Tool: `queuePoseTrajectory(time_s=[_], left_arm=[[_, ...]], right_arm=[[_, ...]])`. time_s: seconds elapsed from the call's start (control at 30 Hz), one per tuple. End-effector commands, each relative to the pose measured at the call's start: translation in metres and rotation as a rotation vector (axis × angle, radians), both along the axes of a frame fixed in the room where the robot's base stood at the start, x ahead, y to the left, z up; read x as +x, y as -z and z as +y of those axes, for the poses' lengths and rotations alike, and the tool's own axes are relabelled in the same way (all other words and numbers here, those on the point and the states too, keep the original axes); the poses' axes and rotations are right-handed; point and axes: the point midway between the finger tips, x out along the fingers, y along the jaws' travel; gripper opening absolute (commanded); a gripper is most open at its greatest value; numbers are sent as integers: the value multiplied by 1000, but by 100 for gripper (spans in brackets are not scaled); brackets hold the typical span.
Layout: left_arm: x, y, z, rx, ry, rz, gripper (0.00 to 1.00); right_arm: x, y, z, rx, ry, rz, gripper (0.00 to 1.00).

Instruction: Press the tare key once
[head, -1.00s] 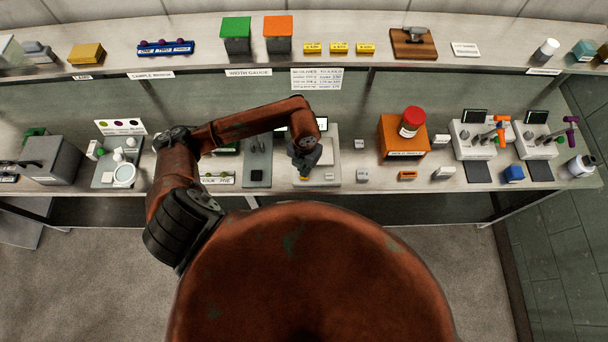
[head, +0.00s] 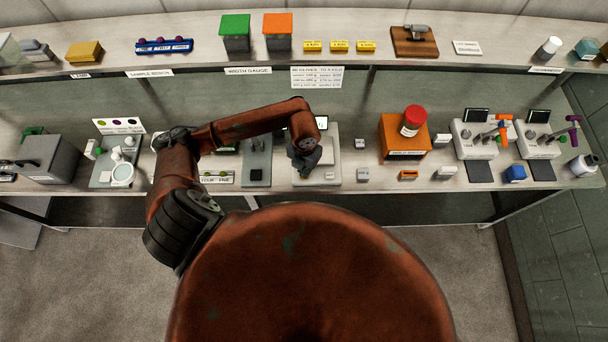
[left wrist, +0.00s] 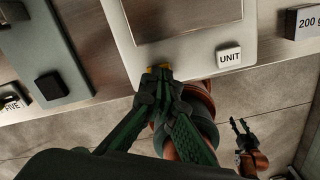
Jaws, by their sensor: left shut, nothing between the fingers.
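The scale (head: 330,158) stands at the middle of the bench, its white body and flat pan side filling the top of the left wrist view (left wrist: 212,40). My left gripper (head: 303,172) is shut and empty over the scale's front left part. In the left wrist view, its fingertips (left wrist: 160,76) are at a yellow key (left wrist: 158,68) on the scale's front edge and cover most of it. I cannot read its label or tell whether it is pressed down. A white key marked UNIT (left wrist: 229,57) lies to its right. My right gripper (left wrist: 238,124) shows small and low, with its fingers apart.
A dark-padded grey plate (head: 257,165) stands left of the scale. Small grey weights (head: 362,174) and an orange box with a red-capped jar (head: 403,138) stand to the right. The back shelf holds green (head: 236,32) and orange (head: 278,31) boxes.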

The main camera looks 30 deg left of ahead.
Motion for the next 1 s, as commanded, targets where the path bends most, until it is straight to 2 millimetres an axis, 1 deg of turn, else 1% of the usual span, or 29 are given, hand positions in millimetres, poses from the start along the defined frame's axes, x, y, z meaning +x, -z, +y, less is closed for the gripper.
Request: queuePoseTrajectory(time_s=[0.23,0.57,0.67,1.0], left_arm=[[0,8,0,0,0,0,0],[0,6,0,0,0,0,0],[0,4,0,0,0,0,0],[0,-14,0,1,0,-1,0]], right_arm=[[0,7,0,0,0,1,40],[0,5,0,0,0,0,40],[0,3,0,0,0,0,40],[1,-8,0,0,0,-1,40]])
